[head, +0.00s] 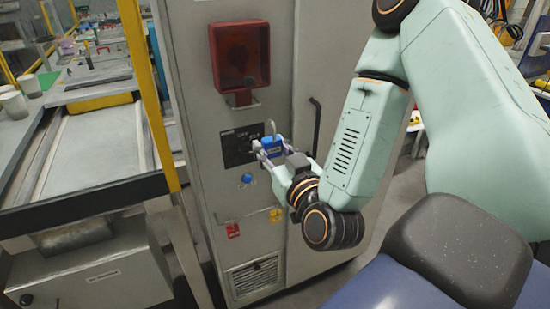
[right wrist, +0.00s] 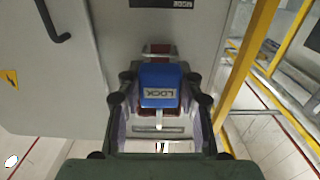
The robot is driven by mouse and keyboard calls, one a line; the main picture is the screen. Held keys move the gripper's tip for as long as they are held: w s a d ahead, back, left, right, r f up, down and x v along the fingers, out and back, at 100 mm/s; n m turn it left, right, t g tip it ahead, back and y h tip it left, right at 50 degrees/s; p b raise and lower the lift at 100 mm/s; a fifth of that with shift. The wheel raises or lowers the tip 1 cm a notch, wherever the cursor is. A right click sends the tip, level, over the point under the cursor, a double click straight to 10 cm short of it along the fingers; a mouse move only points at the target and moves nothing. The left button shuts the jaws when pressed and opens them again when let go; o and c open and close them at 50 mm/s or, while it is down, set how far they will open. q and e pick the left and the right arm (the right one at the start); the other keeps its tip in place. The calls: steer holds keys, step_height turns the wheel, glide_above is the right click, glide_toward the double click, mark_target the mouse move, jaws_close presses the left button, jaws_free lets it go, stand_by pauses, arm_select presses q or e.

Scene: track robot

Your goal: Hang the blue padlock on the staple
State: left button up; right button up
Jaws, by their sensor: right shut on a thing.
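The blue padlock (head: 271,145) is in the fingers of my right gripper (head: 270,152), in front of the grey cabinet. Its thin grey shackle stands up above the body in the head view. In the right wrist view the padlock (right wrist: 159,84) sits between both fingers of the right gripper (right wrist: 160,100), its pale LOCK label facing the camera. The gripper is shut on it. A black panel (head: 236,150) is just left of the padlock in the head view. My left gripper is not in view.
The grey cabinet (head: 190,75) carries a red box (head: 239,55) above the panel and a blue button (head: 247,178) below it. A black door handle (head: 316,125) stands out on the right. A yellow post (head: 150,90) and a conveyor (head: 95,150) are at left.

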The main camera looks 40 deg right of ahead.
steer(key=shift+w+d+f+b, duration=0.1)
steer(key=shift+w+f+b, duration=0.1)
steer(key=shift+w, duration=0.3)
steer(key=shift+w+f+b, duration=0.1)
steer(key=shift+w+b, duration=0.05)
steer(key=shift+w, duration=0.3)
steer(key=shift+w+d, duration=0.1)
steer(key=shift+w, duration=0.25)
steer(key=shift+w+d+r+b, duration=0.15)
steer(key=shift+w+r+b, duration=0.2)
steer(key=shift+b, duration=0.15)
steer(key=b+x, duration=0.2)
steer(key=x, duration=0.8)
steer(key=shift+w+f+b, duration=0.15)
steer(key=shift+w+b, duration=0.2)
steer(key=shift+w, duration=0.05)
steer(key=shift+f+b, duration=0.4)
steer(key=shift+f, duration=0.15)
steer(key=shift+s+f, duration=0.15)
steer(key=shift+f, duration=0.1)
